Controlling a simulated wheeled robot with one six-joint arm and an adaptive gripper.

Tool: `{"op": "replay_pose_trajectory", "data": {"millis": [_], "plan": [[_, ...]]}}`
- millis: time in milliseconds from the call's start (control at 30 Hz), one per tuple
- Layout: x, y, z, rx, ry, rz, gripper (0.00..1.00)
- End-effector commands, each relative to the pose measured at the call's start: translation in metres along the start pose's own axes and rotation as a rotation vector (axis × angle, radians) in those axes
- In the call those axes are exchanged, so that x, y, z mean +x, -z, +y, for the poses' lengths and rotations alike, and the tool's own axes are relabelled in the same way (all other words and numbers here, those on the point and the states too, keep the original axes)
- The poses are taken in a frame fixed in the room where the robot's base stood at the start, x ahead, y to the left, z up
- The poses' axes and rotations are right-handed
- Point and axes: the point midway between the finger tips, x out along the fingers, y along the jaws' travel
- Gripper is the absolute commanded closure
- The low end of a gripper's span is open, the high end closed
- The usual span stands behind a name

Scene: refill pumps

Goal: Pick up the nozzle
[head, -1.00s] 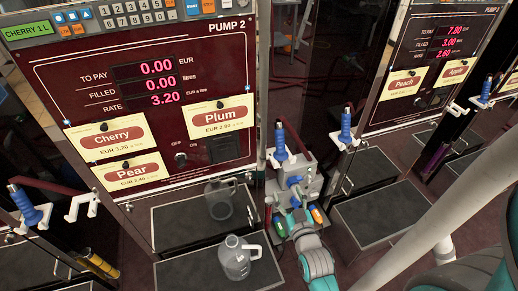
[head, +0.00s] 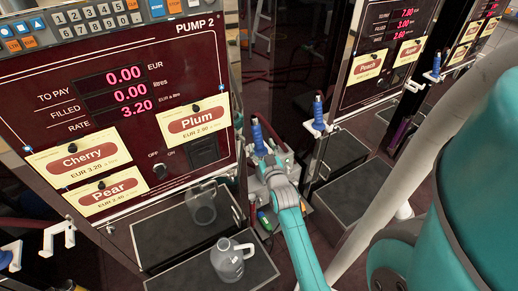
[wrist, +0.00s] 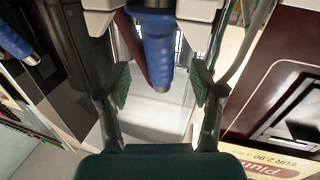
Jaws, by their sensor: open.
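A blue nozzle (head: 258,138) hangs upright at the right side of Pump 2. In the wrist view its ribbed blue grip (wrist: 158,50) lies in line with the gap between my fingers, with clear space on both sides. My gripper (wrist: 160,88) is open, and neither pad visibly touches the grip. How deep the grip sits between the pads, I cannot tell. In the head view my arm reaches up to this nozzle and hides its lower part and most of the gripper.
A second blue nozzle (head: 318,114) hangs in a white holder to the right; another (head: 435,66) is farther off. Pump 2's panel (head: 185,65) stands at left. A clear jug (head: 228,262) stands on a dark tray (head: 180,284) below it.

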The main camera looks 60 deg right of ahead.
Motion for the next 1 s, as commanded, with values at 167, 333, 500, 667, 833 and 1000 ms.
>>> {"op": "replay_pose_trajectory", "data": {"millis": [167,333,500,667,833,1000], "plan": [[0.025,-0.003,-0.001,0.0,0.0,0.003,0.34],[0.043,-0.004,-0.001,0.0,0.0,0.002,0.34],[0.049,-0.004,-0.001,0.0,0.0,0.001,0.34],[0.048,-0.004,-0.001,0.0,0.0,0.001,0.34],[0.048,-0.004,-0.001,0.0,0.0,0.001,0.77],[0.048,-0.004,-0.001,0.0,0.0,0.003,1.0]]}}
